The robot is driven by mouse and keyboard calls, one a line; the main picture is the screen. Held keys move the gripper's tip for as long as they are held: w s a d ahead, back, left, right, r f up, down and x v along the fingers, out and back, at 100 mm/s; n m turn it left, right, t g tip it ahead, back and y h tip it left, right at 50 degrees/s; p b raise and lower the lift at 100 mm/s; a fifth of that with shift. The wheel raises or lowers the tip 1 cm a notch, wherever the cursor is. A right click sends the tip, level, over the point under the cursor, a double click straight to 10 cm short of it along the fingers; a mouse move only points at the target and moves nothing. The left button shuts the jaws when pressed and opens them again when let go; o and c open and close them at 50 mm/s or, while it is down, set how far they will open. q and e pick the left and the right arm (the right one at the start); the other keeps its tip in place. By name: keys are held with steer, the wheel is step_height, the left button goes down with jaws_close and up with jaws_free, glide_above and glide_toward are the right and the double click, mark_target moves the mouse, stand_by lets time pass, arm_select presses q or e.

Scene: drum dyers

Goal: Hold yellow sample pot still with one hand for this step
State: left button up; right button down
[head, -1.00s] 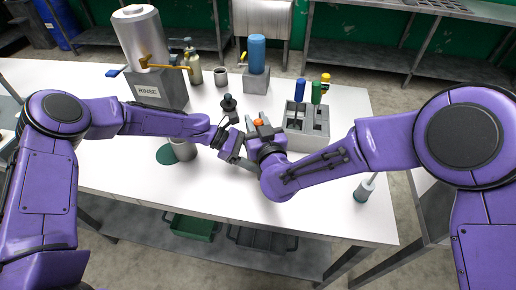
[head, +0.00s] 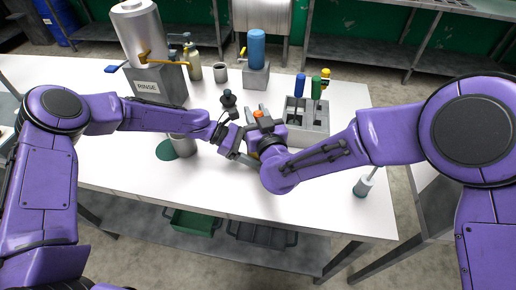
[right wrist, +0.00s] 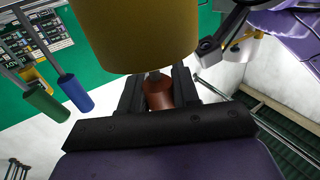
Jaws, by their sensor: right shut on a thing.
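The yellow sample pot shows as a large yellow cylinder (right wrist: 135,30) at the top of the right wrist view. In the head view I cannot make it out among the grippers. My right gripper (right wrist: 158,90) is shut on a reddish-brown round piece (right wrist: 159,94) just below the cylinder, apparently the pot's handle. In the head view my right gripper (head: 257,126) is over the middle of the table, with an orange tip (head: 258,113) between its fingers. My left gripper (head: 230,139) is close beside it on the left; its fingers are too small to judge. A black knob-like thing (head: 228,99) stands above it.
A grey rack (head: 308,125) with blue and green-handled tools stands just right of the grippers. A metal cup (head: 183,146) is on the left beside a dark green disc (head: 166,150). The RINSE urn (head: 135,32) and blue bottle (head: 256,48) are behind.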

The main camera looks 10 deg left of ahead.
steer(key=shift+f, duration=0.6)
steer(key=shift+r, duration=2.25)
steer(key=shift+f, duration=2.3)
step_height(320, 180, up, 14)
steer(key=shift+r, duration=0.1)
arm_select(q)
steer(key=o, duration=1)
steer(key=shift+c, duration=0.2)
